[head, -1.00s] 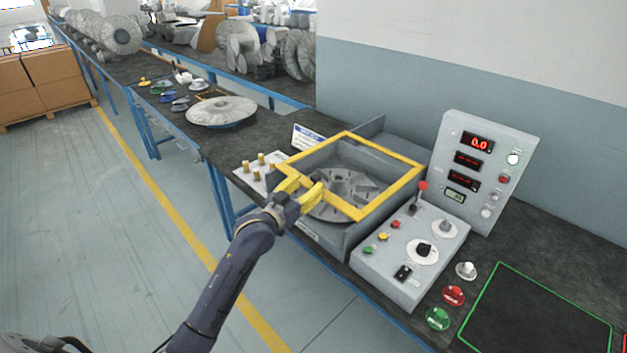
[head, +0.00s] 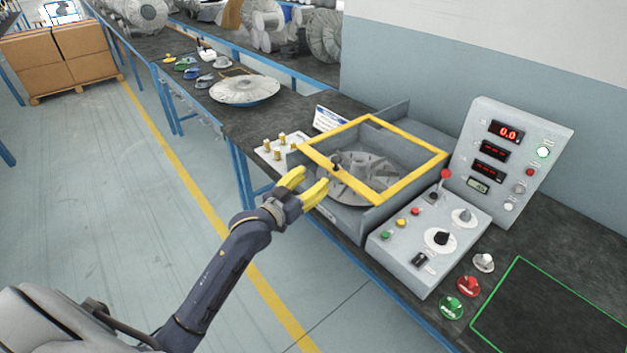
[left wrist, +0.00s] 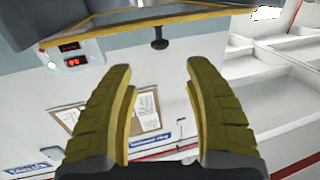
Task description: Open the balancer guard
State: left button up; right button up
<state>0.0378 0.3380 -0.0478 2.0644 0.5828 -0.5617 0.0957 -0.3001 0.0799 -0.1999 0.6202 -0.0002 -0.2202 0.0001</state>
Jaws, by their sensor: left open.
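The balancer guard (head: 413,181) is a yellow frame lying across the top of the grey balancer housing (head: 340,218). A finned rotor (head: 362,175) shows inside, below the frame. A dark knob (head: 337,161) sits on the guard's near-left bar. It also shows in the left wrist view (left wrist: 160,44), beyond the fingertips. My left gripper (head: 308,183) is open and empty, with yellow fingers pointing toward that bar, just short of the knob. In the left wrist view, nothing is between the fingers (left wrist: 160,72). My right gripper is not in view.
A control box (head: 430,240) with buttons and a red-tipped lever stands right of the housing, with a display panel (head: 515,160) behind it. Small brass weights (head: 268,146) stand left of the housing. A green-outlined mat area (head: 550,310) is clear at the right.

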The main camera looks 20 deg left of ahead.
pick_arm(q)
jog(key=w+r, duration=0.1)
jog(key=r, duration=0.2)
jog(key=w+d+r+m+h, duration=0.1)
jog(key=r, duration=0.2)
jog(key=w+r+m+t+h, duration=0.1)
jog(key=r, duration=0.2)
jog(key=shift+w+d+r, duration=0.25)
jog(key=shift+r, duration=0.1)
jog(key=c, duration=0.8)
jog(key=d+r+m+h, duration=0.1)
jog(key=d+r+m, duration=0.1)
jog(key=d+r+m+g+h, duration=0.1)
jog(key=d+r+m, duration=0.1)
jog(key=w+d+r+m+g, duration=0.1)
jog(key=r+m, duration=0.1)
jog(key=shift+d+r+h, duration=0.25)
jog(key=shift+d+h, duration=0.15)
grip_shut()
jog(key=s+a+f+m+g+y, duration=0.1)
jog(key=s+f+m+g+y, duration=0.25)
jog(key=f+m, duration=0.25)
jog(key=s+a+f+m+g+y, duration=0.1)
jog(key=s+f+m+g+y, duration=0.15)
jog(key=f+m+g, duration=0.35)
jog(key=w+d+f+t+h, duration=0.1)
jog(key=w+d+f, duration=0.2)
jog(key=w+f, duration=0.3)
jog(key=shift+d+f+m, duration=0.3)
jog(key=shift+f, duration=0.4)
